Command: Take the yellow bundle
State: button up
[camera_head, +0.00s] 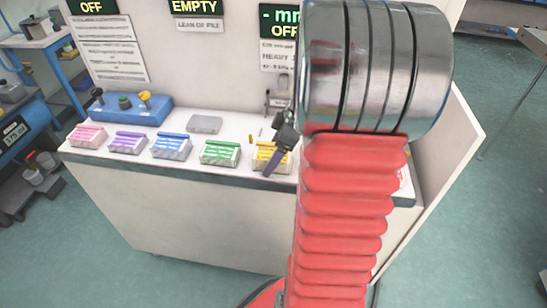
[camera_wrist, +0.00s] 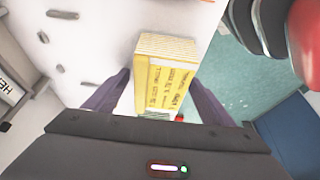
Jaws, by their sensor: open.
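The yellow bundle (camera_head: 266,158) sits near the right end of a row of coloured bundles on the white bench top. In the wrist view the yellow bundle (camera_wrist: 168,75) is a block of stacked layers with printed lettering on its yellow side, lying between the two dark purple fingers. My gripper (camera_head: 275,162) is at the yellow bundle and partly covers it in the head view. In the wrist view my gripper (camera_wrist: 158,88) is open, with a finger on each side of the bundle. I cannot tell whether either finger touches it.
Green (camera_head: 220,152), blue (camera_head: 171,146), purple (camera_head: 127,142) and pink (camera_head: 88,135) bundles stand left of the yellow one. A grey block (camera_head: 205,124) and a blue box with knobs (camera_head: 133,108) lie behind them. A white panel (camera_head: 445,165) edges the bench's right end.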

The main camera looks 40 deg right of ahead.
jog(key=shift+c, duration=0.7)
jog(key=c, duration=1.2)
jog(key=shift+r, duration=0.15)
notch_tip(320, 180, up, 10)
jog(key=shift+r, duration=0.15)
